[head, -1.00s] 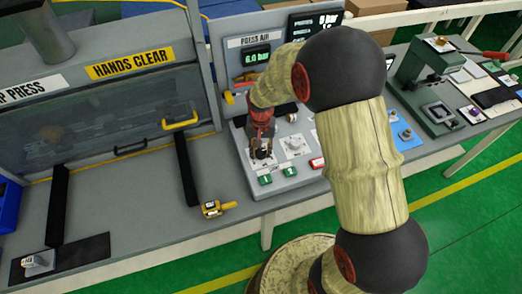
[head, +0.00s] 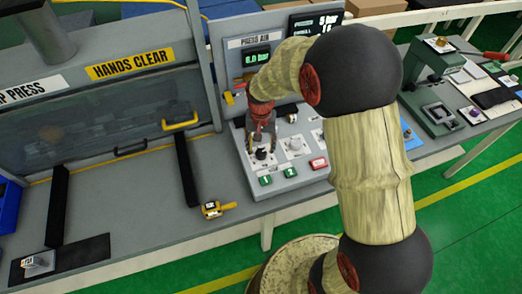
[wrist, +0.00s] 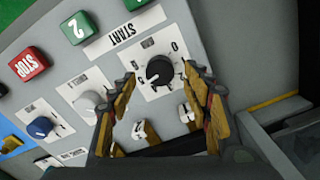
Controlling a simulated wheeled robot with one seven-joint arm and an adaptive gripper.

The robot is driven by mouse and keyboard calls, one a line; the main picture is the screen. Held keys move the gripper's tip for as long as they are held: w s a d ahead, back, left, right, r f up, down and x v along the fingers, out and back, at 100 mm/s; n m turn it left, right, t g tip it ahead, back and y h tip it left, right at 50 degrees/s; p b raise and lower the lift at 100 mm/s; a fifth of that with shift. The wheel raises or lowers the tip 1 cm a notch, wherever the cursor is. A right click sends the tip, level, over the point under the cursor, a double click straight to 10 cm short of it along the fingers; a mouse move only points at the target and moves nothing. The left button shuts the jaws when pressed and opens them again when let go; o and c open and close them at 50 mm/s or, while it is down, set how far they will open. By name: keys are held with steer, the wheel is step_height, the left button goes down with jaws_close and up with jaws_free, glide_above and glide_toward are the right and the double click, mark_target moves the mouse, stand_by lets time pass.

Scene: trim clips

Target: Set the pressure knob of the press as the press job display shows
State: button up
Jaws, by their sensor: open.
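The black pressure knob (wrist: 159,70) sits on a white dial plate on the press panel. In the wrist view it lies between the tips of my open gripper (wrist: 160,74). In the head view my gripper (head: 261,138) is just above the knob (head: 261,154), with nothing held; I cannot tell whether a finger touches it. The press air display (head: 257,57) seems to read 6.0 bar in green. The press job display (head: 316,20) behind it shows 5 bar in its top line; my arm hides its lower part.
Beside the pressure knob are a grey knob (wrist: 90,104) and a blue knob (wrist: 40,127). A red STOP button (wrist: 28,63) and a green button (wrist: 78,27) are close by.

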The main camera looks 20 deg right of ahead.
mark_target(261, 152)
step_height(261, 152, up, 9)
stand_by(0.3)
steer(key=shift+f, duration=0.15)
stand_by(0.3)
steer(key=s+r+n+t+b, duration=0.2)
steer(key=s+r, duration=0.4)
steer(key=s, duration=0.5)
steer(key=s+r+n+t+b, duration=0.2)
steer(key=s+r, duration=0.5)
steer(key=s, duration=0.4)
steer(key=shift+n+t+b, duration=0.4)
steer(key=shift+t+b, duration=0.1)
steer(key=shift+t, duration=0.3)
